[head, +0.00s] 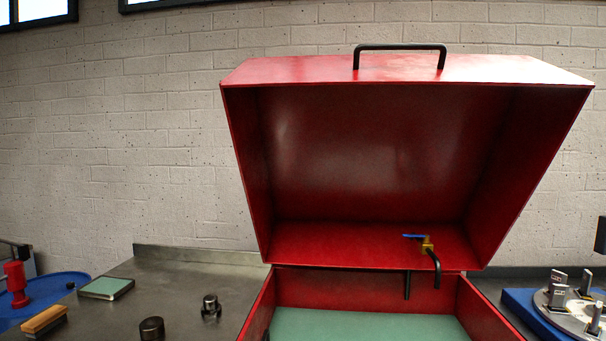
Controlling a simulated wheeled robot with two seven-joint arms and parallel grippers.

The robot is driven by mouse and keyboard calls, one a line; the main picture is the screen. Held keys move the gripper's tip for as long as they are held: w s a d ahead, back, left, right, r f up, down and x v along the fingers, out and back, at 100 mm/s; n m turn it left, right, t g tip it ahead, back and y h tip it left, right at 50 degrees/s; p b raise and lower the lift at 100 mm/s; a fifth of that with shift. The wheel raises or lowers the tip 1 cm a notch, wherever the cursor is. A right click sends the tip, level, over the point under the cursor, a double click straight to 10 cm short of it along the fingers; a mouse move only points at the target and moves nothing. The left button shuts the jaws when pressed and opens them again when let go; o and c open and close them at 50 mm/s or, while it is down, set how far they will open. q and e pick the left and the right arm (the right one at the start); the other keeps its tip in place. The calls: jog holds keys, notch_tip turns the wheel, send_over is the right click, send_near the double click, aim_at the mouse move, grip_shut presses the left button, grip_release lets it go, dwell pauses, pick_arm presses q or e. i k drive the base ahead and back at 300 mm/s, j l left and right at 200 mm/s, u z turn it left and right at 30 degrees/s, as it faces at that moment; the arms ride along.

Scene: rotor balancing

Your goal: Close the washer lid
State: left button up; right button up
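The red washer lid (365,150) stands open, tilted up and back above the red washer tub (340,289). Its hollow inside faces me. A black bar handle (400,47) is fixed on the lid's upper edge. The tub's green floor (360,325) shows at the bottom of the picture, and the tub's front is cut off. Neither of my grippers is in the head view.
A brass valve with a blue lever (426,243) and a black spout stands at the tub's back. On the left metal bench (180,270) are a green-topped block (106,287), a wooden brush (44,320) and dark metal cylinders (152,328). A blue base with a disc (570,312) stands right.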

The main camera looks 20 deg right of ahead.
aim_at(339, 158)
jog(key=z, duration=1.35)
